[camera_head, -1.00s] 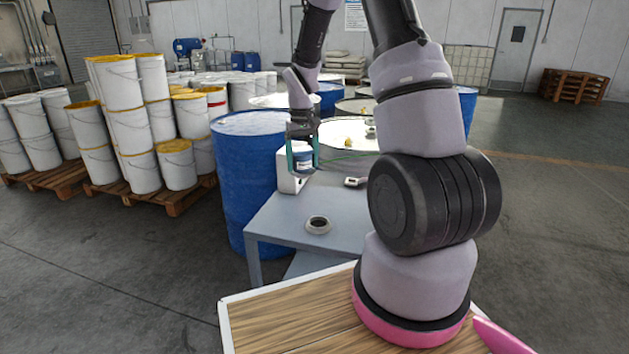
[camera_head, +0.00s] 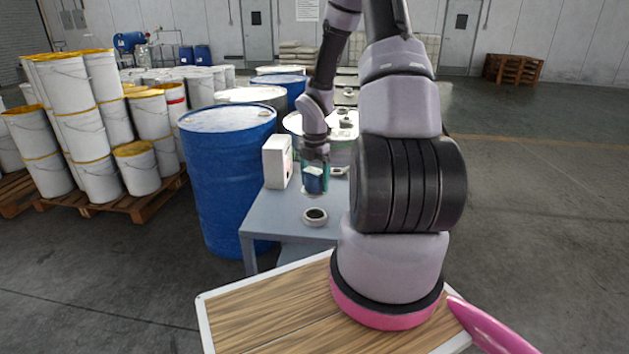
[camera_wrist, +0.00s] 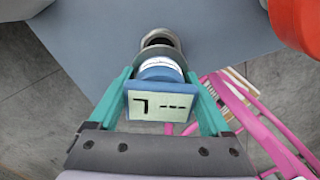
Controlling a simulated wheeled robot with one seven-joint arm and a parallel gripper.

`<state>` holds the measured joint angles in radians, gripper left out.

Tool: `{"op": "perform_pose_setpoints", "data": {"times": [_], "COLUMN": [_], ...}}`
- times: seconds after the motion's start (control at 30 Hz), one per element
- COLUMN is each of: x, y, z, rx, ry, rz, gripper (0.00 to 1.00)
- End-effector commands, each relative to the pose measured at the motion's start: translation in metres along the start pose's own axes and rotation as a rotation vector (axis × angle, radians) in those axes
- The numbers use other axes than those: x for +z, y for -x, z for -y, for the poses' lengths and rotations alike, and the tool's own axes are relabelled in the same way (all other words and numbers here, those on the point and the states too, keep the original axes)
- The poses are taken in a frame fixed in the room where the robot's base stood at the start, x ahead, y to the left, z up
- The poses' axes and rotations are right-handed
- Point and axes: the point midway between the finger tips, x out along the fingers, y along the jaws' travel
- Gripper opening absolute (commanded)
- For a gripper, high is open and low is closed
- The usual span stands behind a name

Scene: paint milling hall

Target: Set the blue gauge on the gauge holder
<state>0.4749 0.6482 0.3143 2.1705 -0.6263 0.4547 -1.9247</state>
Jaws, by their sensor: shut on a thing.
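My gripper (camera_head: 314,182) has teal fingers and is shut on the blue gauge (camera_head: 313,179). The gauge holder (camera_head: 315,216) is a grey ring with a dark opening, near the front of the grey table (camera_head: 275,217). In the head view the gauge appears above and beyond it, with table showing between. In the wrist view the holder (camera_wrist: 158,38) lies just past the gauge's far end, which partly covers it. The exact gap cannot be told.
A white box (camera_head: 277,162) stands on the table left of my gripper. A small grey device (camera_head: 339,171) lies to its right. A blue drum (camera_head: 228,180) stands beside the table's left side. The table top around the holder is clear.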

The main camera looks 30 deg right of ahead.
Motion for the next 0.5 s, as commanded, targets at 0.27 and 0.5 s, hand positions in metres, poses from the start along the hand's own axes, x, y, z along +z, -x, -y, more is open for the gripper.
{"op": "perform_pose_setpoints", "data": {"times": [0.27,0.5], "x": [-0.001,0.000], "y": [-0.022,-0.043], "z": [0.000,0.001], "rx": [-0.001,-0.001], "ry": [0.019,0.016], "rz": [-0.002,-0.002], "gripper": [0.00,0.00]}}
